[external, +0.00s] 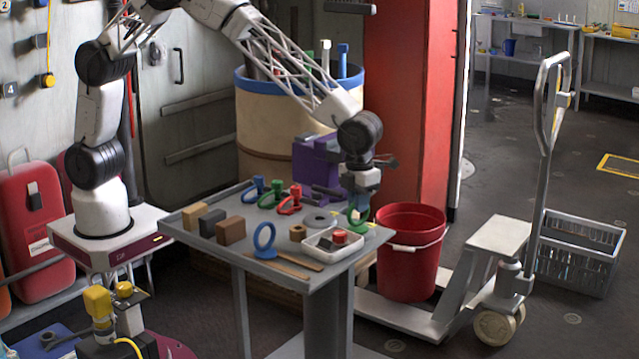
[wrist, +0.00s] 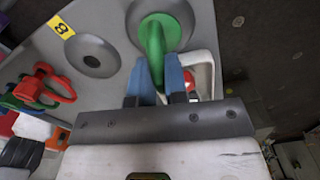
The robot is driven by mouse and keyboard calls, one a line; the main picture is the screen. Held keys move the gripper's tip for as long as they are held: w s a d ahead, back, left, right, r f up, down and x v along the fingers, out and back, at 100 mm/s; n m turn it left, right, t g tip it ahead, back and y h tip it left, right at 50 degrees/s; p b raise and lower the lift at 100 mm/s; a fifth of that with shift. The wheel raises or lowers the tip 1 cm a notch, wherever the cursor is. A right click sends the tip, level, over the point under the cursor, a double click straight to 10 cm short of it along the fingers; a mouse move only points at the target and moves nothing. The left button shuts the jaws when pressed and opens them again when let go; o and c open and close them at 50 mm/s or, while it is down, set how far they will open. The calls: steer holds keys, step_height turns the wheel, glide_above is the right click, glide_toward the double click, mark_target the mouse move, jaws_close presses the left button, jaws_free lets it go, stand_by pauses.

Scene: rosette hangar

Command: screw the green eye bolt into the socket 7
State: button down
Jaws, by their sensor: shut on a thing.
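My gripper (external: 362,190) points down over the right end of the grey table. Its two blue fingers (wrist: 174,78) are shut on the green eye bolt (wrist: 155,42). The bolt's green ring (external: 357,216) shows below my gripper in the external view. In the wrist view the bolt overlaps a round grey socket (wrist: 185,12). The bolt's thread is hidden, so I cannot tell whether it touches or sits in the socket. A second round grey socket (wrist: 92,56) lies beside a yellow label reading 8 (wrist: 62,27). No label 7 is readable.
A white tray (external: 318,248) with a red item stands close to my gripper. A red bucket (external: 409,270) stands just right of the table.

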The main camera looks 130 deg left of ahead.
stand_by(0.5)
steer(key=m, duration=1)
stand_by(0.3)
steer(key=c, duration=1.1)
jaws_free()
steer(key=shift+r, duration=1.95)
